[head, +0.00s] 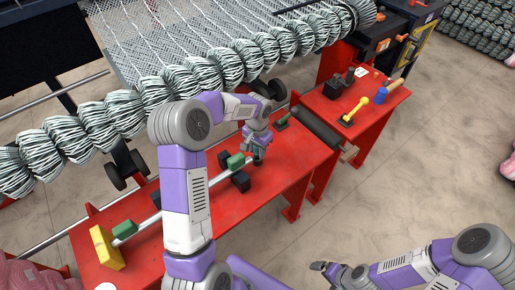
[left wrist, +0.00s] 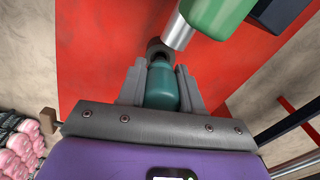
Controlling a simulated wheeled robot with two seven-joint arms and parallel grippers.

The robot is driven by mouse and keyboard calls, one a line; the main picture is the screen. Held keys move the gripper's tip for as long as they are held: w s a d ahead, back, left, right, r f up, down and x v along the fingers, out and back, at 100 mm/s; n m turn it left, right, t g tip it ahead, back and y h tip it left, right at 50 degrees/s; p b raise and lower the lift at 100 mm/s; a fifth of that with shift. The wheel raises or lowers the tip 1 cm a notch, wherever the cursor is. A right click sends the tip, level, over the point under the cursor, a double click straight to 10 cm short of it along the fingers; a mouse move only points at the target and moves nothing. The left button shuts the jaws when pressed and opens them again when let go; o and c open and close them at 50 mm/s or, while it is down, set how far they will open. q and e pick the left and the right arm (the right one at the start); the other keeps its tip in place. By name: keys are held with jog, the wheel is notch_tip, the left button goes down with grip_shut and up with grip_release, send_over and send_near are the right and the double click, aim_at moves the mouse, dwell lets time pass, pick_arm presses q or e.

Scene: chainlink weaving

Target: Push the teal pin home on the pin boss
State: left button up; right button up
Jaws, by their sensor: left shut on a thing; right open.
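My left gripper (head: 258,149) is over the red bench, beside the right end of a silver rod. In the left wrist view its two fingers (left wrist: 161,70) are shut on the teal pin (left wrist: 162,88), one on each side. The pin's far end meets a dark round boss (left wrist: 157,47) just past the fingertips. How deep the pin sits in it is hidden. My right gripper (head: 324,267) is open and empty at the bottom of the head view, over the floor and well away from the bench.
The silver rod (head: 188,188) lies along the red bench (head: 285,172) with a green sleeve (head: 236,160) near its right end. A yellow block (head: 106,247) stands at its left end. A second red table (head: 385,100) holds several tools. Chainlink mesh (head: 180,35) hangs behind.

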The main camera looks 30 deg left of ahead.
pick_arm(q)
jog(key=shift+f+b, duration=0.55)
jog(key=shift+f, duration=0.5)
jog(key=shift+f, duration=0.1)
jog(key=o, duration=1)
jog(key=shift+o, duration=0.6)
jog(key=shift+s, duration=0.1)
jog(key=shift+d+f, duration=0.1)
jog(key=shift+d, duration=0.15)
jog(key=r, duration=0.2)
jog(key=r+p, duration=0.1)
jog(key=r, duration=0.2)
jog(key=r+p, duration=0.1)
jog(key=r, duration=0.1)
jog(key=shift+a+r, duration=0.15)
jog(key=shift+a, duration=0.2)
jog(key=shift+a+r, duration=0.1)
jog(key=shift+r, duration=0.3)
